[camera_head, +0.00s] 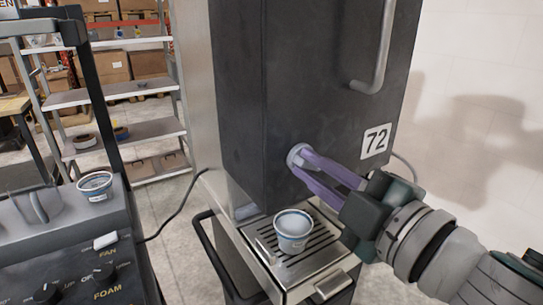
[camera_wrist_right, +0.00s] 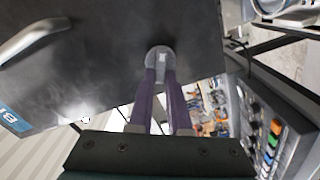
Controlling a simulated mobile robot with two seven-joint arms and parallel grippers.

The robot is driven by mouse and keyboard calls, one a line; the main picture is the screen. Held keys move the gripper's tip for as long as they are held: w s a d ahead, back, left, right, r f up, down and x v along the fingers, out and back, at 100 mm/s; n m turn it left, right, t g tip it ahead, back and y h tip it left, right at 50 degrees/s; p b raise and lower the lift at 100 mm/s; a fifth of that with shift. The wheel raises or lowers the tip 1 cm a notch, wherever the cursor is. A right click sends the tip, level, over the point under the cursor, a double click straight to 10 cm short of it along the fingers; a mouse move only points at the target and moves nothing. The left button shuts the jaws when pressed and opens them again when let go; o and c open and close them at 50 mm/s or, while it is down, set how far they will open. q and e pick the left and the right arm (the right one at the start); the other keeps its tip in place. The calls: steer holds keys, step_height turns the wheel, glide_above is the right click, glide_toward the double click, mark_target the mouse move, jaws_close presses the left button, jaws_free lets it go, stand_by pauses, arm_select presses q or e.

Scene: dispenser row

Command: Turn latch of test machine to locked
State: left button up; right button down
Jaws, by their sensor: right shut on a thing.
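The test machine is the tall dark cabinet (camera_head: 300,80) marked 72, in the middle of the head view. Its latch (camera_head: 295,154) is a small round grey knob low on the front face. My right gripper (camera_head: 305,161) has purple fingers and is shut on the latch. In the right wrist view the round latch (camera_wrist_right: 161,52) shows a pale raised bar, with the fingertips (camera_wrist_right: 160,76) on either side of it. The fingertips hide part of the latch, and I see no marking for locked. My left gripper is not in view.
A cup (camera_head: 293,229) stands on the metal drip tray (camera_head: 318,272) below my right gripper. A grey bar handle (camera_head: 377,60) sticks out from the cabinet above. A control panel (camera_head: 85,265) with another cup (camera_head: 95,184) stands at the left. Shelves (camera_head: 110,90) are behind.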

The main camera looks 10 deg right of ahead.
steer(key=n, duration=0.4)
steer(key=shift+f+b, duration=0.2)
steer(key=shift+b, duration=0.2)
steer(key=shift+n, duration=0.6)
steer(key=c, duration=0.9)
jaws_free()
steer(key=shift+o, duration=0.2)
steer(key=shift+s, duration=0.1)
